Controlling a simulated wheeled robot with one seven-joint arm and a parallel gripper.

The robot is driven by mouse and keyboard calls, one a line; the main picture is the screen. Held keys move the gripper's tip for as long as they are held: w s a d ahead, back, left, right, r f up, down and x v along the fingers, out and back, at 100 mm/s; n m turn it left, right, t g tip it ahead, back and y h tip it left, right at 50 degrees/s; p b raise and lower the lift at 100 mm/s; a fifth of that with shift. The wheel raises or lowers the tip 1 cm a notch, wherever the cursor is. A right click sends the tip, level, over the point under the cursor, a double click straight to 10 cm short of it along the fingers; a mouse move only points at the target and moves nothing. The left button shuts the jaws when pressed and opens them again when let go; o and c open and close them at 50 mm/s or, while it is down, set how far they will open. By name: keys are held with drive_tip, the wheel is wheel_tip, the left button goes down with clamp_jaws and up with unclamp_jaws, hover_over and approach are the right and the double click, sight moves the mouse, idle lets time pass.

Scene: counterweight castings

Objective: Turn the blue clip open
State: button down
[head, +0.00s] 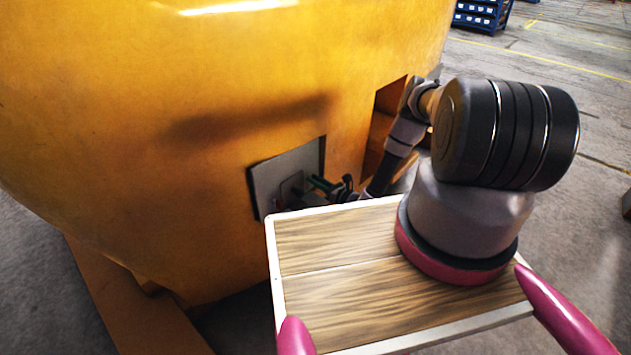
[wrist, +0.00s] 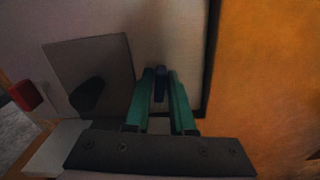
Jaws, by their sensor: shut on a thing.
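The blue clip (wrist: 159,83) is a small dark blue upright piece in front of a pale panel (wrist: 180,35), near the middle of the wrist view. The two green fingers of my gripper (wrist: 160,74) stand on either side of it and are shut on it. In the head view my gripper (head: 312,182) reaches the grey panel set into the yellow casting (head: 240,100). There the clip is too small and hidden to make out. Its exact angle is hard to tell in the dim wrist view.
A grey plate (wrist: 92,62) with a dark knob (wrist: 88,95) is left of the fingers, and a red block (wrist: 26,95) lies further left. A dark edge borders the panel on the right. An open recess (head: 385,125) is in the casting beside my arm.

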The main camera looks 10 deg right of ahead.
drive_tip(key=shift+f+n, duration=0.1)
drive_tip(key=shift+n, duration=1)
drive_tip(key=c, duration=0.9)
unclamp_jaws()
drive_tip(key=v, duration=1.1)
